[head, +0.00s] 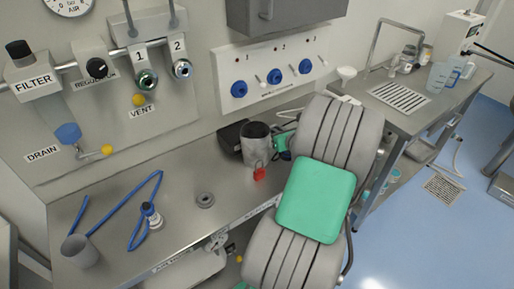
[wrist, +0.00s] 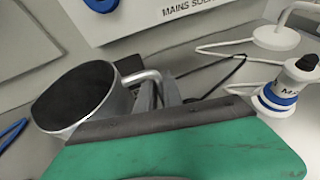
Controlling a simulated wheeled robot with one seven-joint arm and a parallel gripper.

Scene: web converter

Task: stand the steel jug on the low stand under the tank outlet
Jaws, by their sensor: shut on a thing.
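The steel jug (head: 256,148) is a grey cylinder with a dark open mouth, over the bench near the wall panel. In the wrist view the jug (wrist: 72,128) is at the left, its mouth showing and its handle (wrist: 141,77) toward my gripper. My gripper (wrist: 165,92) is shut at the handle, its fingertips partly hidden behind my green and dark wrist cover. In the head view my arm hides most of the gripper. The jug looks near upright; whether its base touches the bench I cannot tell. I cannot pick out the low stand or the tank outlet.
A black object (head: 231,137) sits right behind the jug, and a red tag (head: 259,173) is just in front. A blue-and-white fitting (wrist: 285,90) is at the right.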

